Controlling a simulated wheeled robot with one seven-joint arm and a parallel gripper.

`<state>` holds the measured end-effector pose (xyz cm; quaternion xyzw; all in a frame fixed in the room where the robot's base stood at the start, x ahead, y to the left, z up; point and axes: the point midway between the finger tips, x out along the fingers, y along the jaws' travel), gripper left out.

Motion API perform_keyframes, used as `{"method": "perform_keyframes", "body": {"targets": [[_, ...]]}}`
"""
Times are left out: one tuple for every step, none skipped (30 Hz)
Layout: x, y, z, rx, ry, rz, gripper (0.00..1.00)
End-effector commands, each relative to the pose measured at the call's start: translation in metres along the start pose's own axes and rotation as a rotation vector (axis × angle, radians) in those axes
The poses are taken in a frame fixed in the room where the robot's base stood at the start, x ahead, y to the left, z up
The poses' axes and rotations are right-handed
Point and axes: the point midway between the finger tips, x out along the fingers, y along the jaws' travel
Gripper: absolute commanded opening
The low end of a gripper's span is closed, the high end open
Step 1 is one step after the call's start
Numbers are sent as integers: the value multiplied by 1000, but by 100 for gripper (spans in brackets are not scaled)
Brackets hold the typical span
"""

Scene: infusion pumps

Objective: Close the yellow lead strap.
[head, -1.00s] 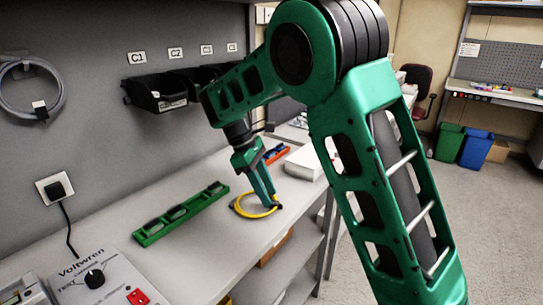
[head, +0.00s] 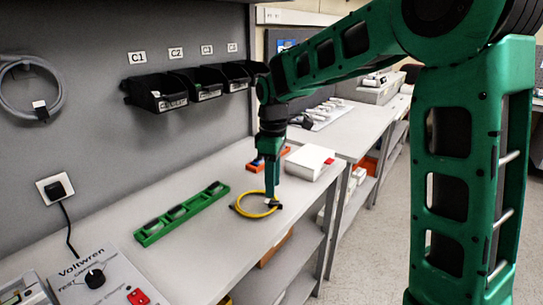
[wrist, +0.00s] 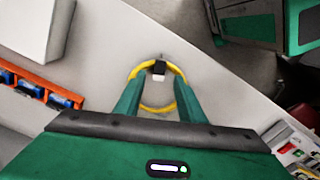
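The yellow lead (head: 239,208) lies coiled in a ring on the grey bench near its front edge. It also shows in the wrist view (wrist: 146,106). Its strap, a small black piece with a white end (wrist: 158,71), sits on the ring's far side in the wrist view; I cannot tell whether the strap is closed. My gripper (wrist: 160,80) points down over the ring, and in the head view (head: 271,196) its tips are at the ring's right side. The fingers are apart, one on each side of the strap in the wrist view, with nothing visibly held.
The Voltwren tester (head: 110,283) is at the front left. Black bins (head: 160,94) hang on the wall.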

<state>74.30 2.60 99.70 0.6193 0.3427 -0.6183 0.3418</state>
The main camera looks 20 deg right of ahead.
Motion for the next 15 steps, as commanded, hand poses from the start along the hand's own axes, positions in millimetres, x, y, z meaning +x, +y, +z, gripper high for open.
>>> {"method": "perform_keyframes", "body": {"targets": [[-10, 1, 0, 1, 1, 2, 36], [-15, 1, 0, 1, 2, 3, 36], [-22, 1, 0, 1, 1, 3, 36], [-27, 1, 0, 1, 1, 3, 36], [-32, 1, 0, 1, 1, 3, 36], [-38, 1, 0, 1, 0, 2, 36], [-43, 1, 0, 1, 0, 2, 36], [-48, 1, 0, 1, 0, 2, 36], [-54, 1, 0, 1, 0, 2, 36], [-58, 1, 0, 1, 0, 2, 36], [-62, 0, 0, 1, -1, 1, 36], [-66, 1, 0, 1, 0, 2, 36], [-70, 1, 0, 1, 0, 2, 36], [-72, 0, 0, 1, -1, 1, 36], [-75, 0, 0, 1, -1, 1, 36]]}}
